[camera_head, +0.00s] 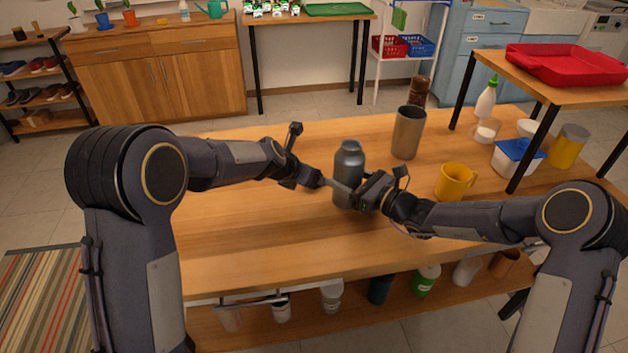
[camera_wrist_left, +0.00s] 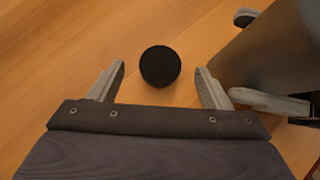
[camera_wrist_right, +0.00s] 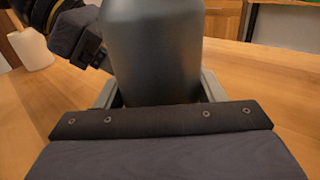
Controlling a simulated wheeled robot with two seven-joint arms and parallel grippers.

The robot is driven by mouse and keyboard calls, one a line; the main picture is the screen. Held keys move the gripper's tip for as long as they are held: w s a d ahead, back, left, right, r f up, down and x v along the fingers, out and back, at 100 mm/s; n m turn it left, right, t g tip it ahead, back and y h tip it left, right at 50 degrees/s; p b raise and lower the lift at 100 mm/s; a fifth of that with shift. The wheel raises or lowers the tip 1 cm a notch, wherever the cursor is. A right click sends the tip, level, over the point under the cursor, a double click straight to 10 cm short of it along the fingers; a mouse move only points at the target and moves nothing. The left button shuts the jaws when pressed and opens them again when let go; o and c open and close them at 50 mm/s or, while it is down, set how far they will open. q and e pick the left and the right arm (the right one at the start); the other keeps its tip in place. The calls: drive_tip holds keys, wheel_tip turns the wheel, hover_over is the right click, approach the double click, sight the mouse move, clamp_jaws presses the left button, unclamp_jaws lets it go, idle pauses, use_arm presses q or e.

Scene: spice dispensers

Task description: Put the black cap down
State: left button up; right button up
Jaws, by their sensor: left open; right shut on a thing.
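The black cap (camera_wrist_left: 160,66) is round and dark, seen in the left wrist view against the wooden table top (camera_head: 250,235). It appears to lie on the wood, between the spread fingers with a gap on each side. My left gripper (camera_head: 325,181) is open, just left of the grey bottle. The cap cannot be made out in the head view. My right gripper (camera_head: 350,190) is shut on the grey bottle (camera_head: 349,160), which stands upright. The bottle fills the middle of the right wrist view (camera_wrist_right: 153,50), between the fingers.
A grey-brown tumbler (camera_head: 407,133) and a yellow mug (camera_head: 455,181) stand right of the bottle. A pepper mill (camera_head: 418,91), a white bottle (camera_head: 486,98) and a blue-lidded container (camera_head: 517,158) are farther right. The table's left and front are clear.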

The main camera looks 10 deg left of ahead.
use_arm(q)
drive_tip(key=x, duration=0.4)
drive_tip(key=shift+w+f, duration=0.1)
drive_tip(key=c, duration=1.1)
wheel_tip(320, 180, up, 10)
drive_tip(key=shift+r, duration=0.1)
